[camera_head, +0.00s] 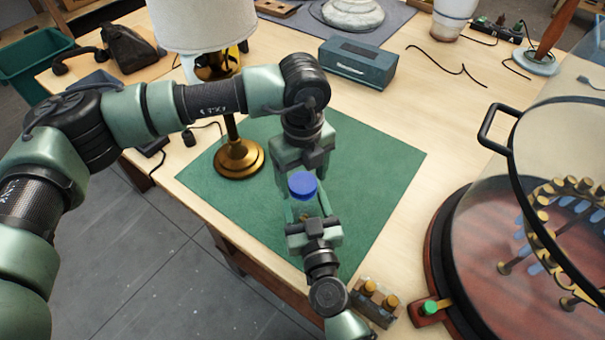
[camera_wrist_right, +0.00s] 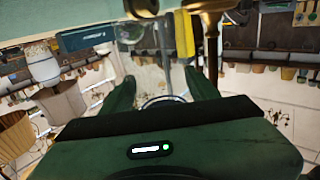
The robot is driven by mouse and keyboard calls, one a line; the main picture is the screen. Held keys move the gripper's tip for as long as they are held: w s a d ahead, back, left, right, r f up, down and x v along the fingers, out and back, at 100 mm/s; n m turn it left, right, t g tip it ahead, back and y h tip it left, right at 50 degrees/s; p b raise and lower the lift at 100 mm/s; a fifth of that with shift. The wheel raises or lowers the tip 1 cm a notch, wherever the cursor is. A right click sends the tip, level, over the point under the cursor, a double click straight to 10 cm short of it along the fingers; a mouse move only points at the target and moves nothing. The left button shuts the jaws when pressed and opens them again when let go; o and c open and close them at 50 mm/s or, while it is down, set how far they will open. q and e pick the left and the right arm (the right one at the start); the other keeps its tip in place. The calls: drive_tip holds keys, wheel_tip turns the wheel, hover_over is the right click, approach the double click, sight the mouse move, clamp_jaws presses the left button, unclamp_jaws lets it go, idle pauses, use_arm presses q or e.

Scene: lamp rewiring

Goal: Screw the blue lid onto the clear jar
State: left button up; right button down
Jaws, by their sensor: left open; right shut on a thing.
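The blue lid (camera_head: 302,185) shows in the head view at the top of the clear jar, over the green mat (camera_head: 375,165). Whether it is seated or threaded cannot be told. The jar is mostly hidden by the lid and my right gripper (camera_head: 304,208), which is shut on it from the near side. In the right wrist view my right fingers (camera_wrist_right: 160,92) stand on either side of a pale, see-through shape, too unclear to read. My left gripper (camera_head: 302,176) comes down from above, open, its fingers close around or behind the lid; contact cannot be told.
A brass lamp (camera_head: 239,158) with a white shade stands left of the grippers. A blue-grey box (camera_head: 357,63) lies behind the mat. A round wooden-based device with a glass cover (camera_head: 480,270) stands at right. A small block with brass knobs (camera_head: 375,302) lies near the front edge.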

use_arm(q)
drive_tip(key=c, duration=1.5)
drive_tip(key=m, duration=3.4)
drive_tip(key=shift+f, duration=0.1)
drive_tip(key=o, duration=1.6)
